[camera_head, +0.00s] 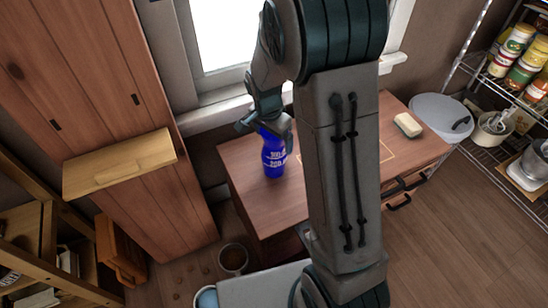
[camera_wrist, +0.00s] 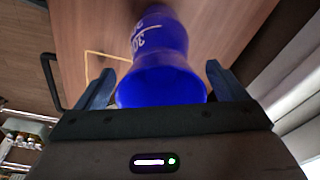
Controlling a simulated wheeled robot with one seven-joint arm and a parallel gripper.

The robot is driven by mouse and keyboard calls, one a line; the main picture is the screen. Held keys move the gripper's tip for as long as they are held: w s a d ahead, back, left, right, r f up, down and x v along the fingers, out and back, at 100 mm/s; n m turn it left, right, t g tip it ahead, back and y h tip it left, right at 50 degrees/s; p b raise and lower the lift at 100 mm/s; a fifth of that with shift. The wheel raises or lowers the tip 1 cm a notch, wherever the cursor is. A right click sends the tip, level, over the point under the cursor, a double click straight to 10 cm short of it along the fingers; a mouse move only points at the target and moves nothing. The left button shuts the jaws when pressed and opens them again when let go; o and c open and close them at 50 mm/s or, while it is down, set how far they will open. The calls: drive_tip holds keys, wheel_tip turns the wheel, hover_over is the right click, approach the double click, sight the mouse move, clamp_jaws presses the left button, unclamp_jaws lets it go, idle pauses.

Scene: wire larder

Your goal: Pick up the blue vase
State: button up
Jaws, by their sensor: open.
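The blue vase (camera_head: 274,160) with white markings stands upright on the wooden table (camera_head: 250,192), near its left end below the window. In the wrist view the vase (camera_wrist: 165,72) fills the space between the two fingers, its wide round opening towards the camera. My gripper (camera_head: 266,125) is at the top of the vase in the head view, coming from above. In the wrist view my gripper (camera_wrist: 157,90) has its fingers apart, one on each side of the vase. I cannot tell whether either finger touches it.
A sponge-like block (camera_head: 408,125) lies at the table's right end. A wire rack (camera_head: 490,150) with cans and pots stands at the right. A wooden cabinet (camera_head: 100,80) is at the left, and a brown pot (camera_head: 233,258) stands on the floor. My arm hides the table's middle.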

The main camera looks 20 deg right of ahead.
wheel_tip(320, 180, down, 3)
drive_tip(key=shift+w+d+r, duration=0.1)
drive_tip(key=shift+r, duration=0.2)
drive_tip(key=c, duration=1.8)
drive_tip(key=shift+o, duration=0.2)
